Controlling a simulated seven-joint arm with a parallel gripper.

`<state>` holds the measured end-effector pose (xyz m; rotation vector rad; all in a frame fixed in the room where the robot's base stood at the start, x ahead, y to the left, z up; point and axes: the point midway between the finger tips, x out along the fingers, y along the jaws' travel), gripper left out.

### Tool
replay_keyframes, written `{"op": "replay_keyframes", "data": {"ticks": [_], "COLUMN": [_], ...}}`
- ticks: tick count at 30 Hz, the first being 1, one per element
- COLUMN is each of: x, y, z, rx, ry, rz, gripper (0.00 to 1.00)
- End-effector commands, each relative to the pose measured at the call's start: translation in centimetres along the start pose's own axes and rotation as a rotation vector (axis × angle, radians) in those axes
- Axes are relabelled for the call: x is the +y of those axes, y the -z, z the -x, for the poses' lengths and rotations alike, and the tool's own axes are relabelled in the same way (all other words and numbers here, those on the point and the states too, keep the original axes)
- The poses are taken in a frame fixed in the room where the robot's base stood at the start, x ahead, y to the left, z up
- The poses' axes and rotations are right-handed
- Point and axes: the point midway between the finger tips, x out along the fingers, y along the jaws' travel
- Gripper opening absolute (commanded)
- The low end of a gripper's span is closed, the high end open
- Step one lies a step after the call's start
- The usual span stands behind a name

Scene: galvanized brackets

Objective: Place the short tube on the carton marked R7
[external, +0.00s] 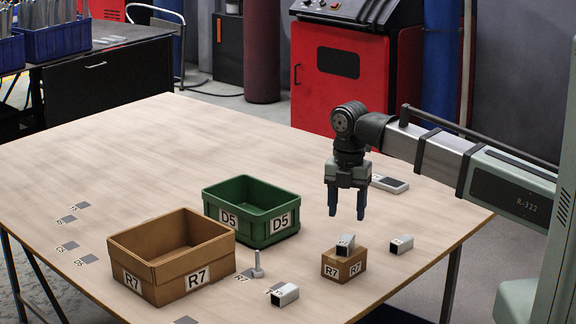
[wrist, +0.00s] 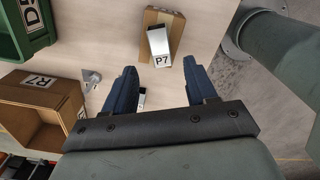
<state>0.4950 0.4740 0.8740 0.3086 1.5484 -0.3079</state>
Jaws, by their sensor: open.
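The open brown carton marked R7 (external: 210,262) stands left of centre on the table; it also shows at the left of the wrist view (wrist: 30,92). A square metal tube marked P7 (wrist: 160,50) lies on a small brown block (wrist: 163,16), which is also marked R7 in the external view (external: 343,265). I cannot tell which tube is the short one. My gripper (external: 347,212) points down, open and empty, above the table behind the block.
A green bin marked D5 (external: 252,213) stands beside the carton. A small upright metal post (external: 257,266) stands between carton and block. A grey device (external: 389,184) lies behind my gripper. Small dark labels mark the tabletop. The back left of the table is clear.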

Motion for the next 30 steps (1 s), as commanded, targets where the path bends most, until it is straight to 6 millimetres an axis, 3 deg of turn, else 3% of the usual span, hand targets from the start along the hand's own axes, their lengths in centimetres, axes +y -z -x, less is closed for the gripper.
{"op": "replay_keyframes", "data": {"ticks": [6,12,26,30], "x": [0.1,0.1,0.0,-0.1], "y": [0.0,0.0,0.0,-1.0], "z": [3.0,4.6,5.1,4.9], "rx": [-0.001,0.0,0.0,-0.002], "ry": [-0.002,-0.001,0.001,-0.006], "rz": [0.0,0.0,0.0,-0.025], "gripper": [0.57,0.57,0.57,0.57]}}
